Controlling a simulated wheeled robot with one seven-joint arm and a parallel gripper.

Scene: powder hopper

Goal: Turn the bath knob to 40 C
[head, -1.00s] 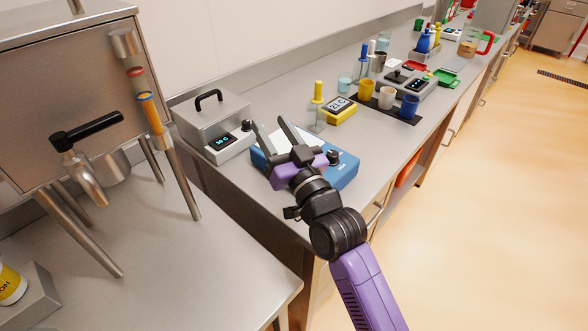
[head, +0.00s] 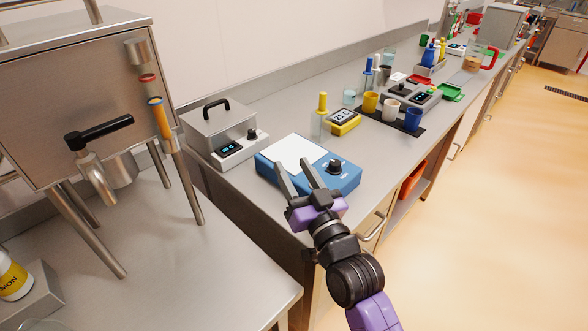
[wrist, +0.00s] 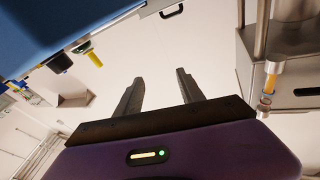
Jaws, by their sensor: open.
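The bath (head: 218,130) is a steel box with a black-handled lid, standing on the bench at the left. Its front panel holds a small lit display (head: 229,148), too small to read surely, and a dark bath knob (head: 252,134) at the right end. My gripper (head: 294,165) is open and empty, to the right of and nearer than the bath, in front of the blue plate device. It is apart from the bath knob. In the wrist view both fingers (wrist: 160,78) are spread with nothing between them; the bath knob cannot be made out there.
The blue device (head: 348,182) with a white plate and its own black knob (head: 335,166) sits beside my gripper. A yellow timer (head: 344,122) and a yellow-topped bottle (head: 322,115) stand behind. A steel hopper (head: 60,100) stands at the left. The right floor is clear.

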